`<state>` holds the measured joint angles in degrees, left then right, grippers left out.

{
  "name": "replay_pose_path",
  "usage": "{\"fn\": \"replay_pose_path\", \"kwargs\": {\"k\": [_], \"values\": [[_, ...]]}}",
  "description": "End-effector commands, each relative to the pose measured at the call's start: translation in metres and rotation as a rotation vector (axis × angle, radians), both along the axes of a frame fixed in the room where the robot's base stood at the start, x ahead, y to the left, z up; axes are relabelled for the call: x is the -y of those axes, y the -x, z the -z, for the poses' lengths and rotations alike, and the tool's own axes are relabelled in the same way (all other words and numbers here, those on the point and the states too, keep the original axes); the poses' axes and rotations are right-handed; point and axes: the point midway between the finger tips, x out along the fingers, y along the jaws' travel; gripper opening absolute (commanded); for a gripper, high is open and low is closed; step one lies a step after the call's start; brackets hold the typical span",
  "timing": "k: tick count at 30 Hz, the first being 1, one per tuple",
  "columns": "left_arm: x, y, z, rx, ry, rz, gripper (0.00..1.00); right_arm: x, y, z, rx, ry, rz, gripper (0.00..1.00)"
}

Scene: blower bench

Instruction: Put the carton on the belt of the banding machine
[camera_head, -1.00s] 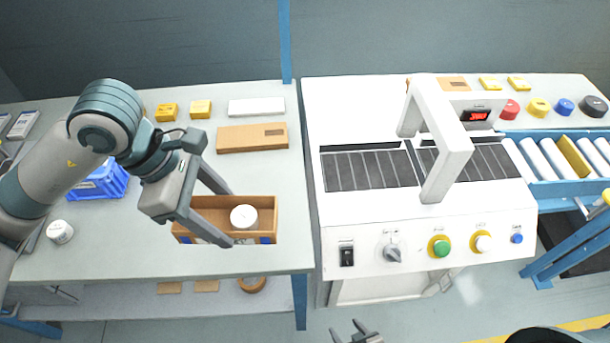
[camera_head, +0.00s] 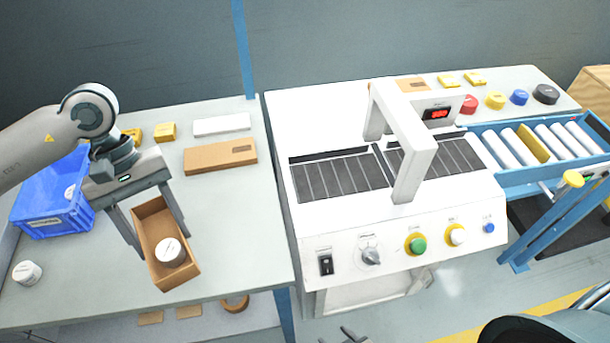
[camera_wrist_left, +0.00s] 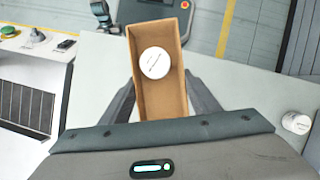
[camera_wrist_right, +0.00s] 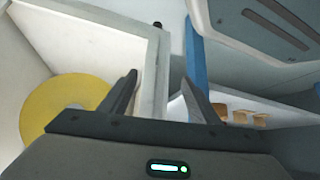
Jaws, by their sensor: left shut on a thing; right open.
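An open brown carton (camera_head: 150,222) with a white round tub (camera_head: 170,252) inside is at the left table, turned lengthwise towards me. My left gripper (camera_head: 152,222) is shut on the carton, one finger on each long side; the left wrist view also shows the carton (camera_wrist_left: 161,98) between the fingers. Whether it touches the table I cannot tell. The banding machine (camera_head: 340,228) stands to the right, with its dark belt (camera_head: 340,179) running under a white arch (camera_head: 414,155). My right gripper (camera_wrist_right: 160,90) is open and empty, low in front of the machine.
A flat brown box (camera_head: 220,156), a white box (camera_head: 221,124) and yellow blocks lie at the table's back. A blue crate (camera_head: 50,215) and another white tub (camera_head: 27,273) are at left. A roller conveyor (camera_head: 540,143) adjoins the machine's right. The table between carton and machine is clear.

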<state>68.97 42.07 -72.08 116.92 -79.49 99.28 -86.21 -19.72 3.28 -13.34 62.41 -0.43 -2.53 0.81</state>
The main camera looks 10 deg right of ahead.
Motion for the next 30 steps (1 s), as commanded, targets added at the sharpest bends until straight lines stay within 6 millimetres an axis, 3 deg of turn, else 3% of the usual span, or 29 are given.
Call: {"fn": "replay_pose_path", "kwargs": {"k": [9, 21, 25, 30], "values": [[-0.029, -0.015, 0.002, 0.001, -0.001, 0.278, 0.33, 0.0, 0.0, 0.0, 0.0, 0.0, 0.0, 0.56], [-0.034, -0.017, 0.002, 0.001, 0.002, 0.325, 0.33, 0.0, 0.0, 0.0, 0.0, 0.0, 0.0, 0.56], [-0.034, -0.017, 0.002, 0.001, 0.002, 0.325, 0.33, 0.0, 0.0, 0.0, 0.0, 0.0, 0.0, 0.31], [-0.034, -0.017, 0.002, 0.002, 0.001, 0.324, 0.33, 0.0, 0.0, 0.0, 0.0, 0.0, 0.0, 0.31]]}}
